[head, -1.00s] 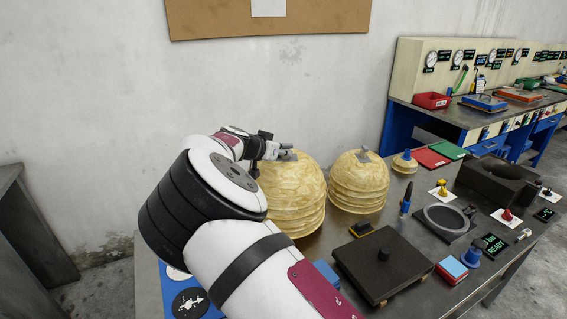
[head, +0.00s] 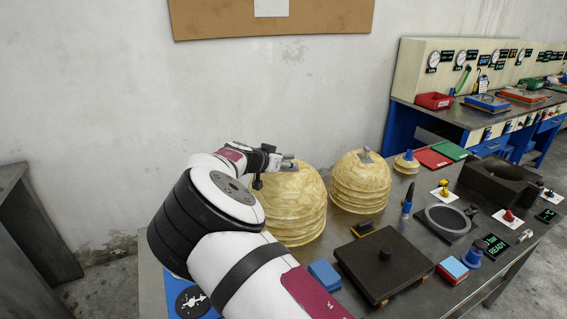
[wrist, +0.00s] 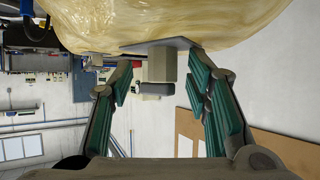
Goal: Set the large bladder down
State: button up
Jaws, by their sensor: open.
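The large bladder (head: 297,207) is a cream, ribbed dome standing upright on the dark table, left of a smaller dome. My arm hides its lower left side. A grey tab (head: 289,167) sticks up from its top. My gripper (head: 277,163) is at the tab, beside the dome's top. In the wrist view, the open fingers (wrist: 161,82) stand on either side of the tab's grey block (wrist: 162,63), with gaps to both sides. The dome (wrist: 165,22) fills the top of that view.
A smaller ribbed dome (head: 360,182) stands close on the right, and a tiny one (head: 406,163) beyond it. A wall is behind.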

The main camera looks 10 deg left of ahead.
jog(key=v, duration=1.2)
jog(key=shift+d, duration=0.1)
jog(key=s+d+r+m+g+y, duration=0.1)
jog(key=s+d+r+g, duration=0.15)
jog(key=d, duration=0.65)
jog(key=s+d+r+g, duration=0.1)
jog(key=s+d+g, duration=0.15)
jog(key=d, duration=0.55)
jog(key=s+d+r+m+g+y, duration=0.15)
jog(key=s+d, duration=0.25)
jog(key=d, duration=0.5)
jog(key=s+d+r+n+y, duration=0.1)
jog(key=s+d+r+n, duration=0.2)
jog(key=s, duration=0.5)
jog(key=s+d+r+n+y, duration=0.1)
jog(key=s+d+r+y, duration=0.1)
jog(key=s+d+r, duration=0.35)
jog(key=s+f+n, duration=0.1)
jog(key=s+n, duration=0.2)
jog(key=s, duration=1.5)
jog(key=shift+s+d, duration=0.2)
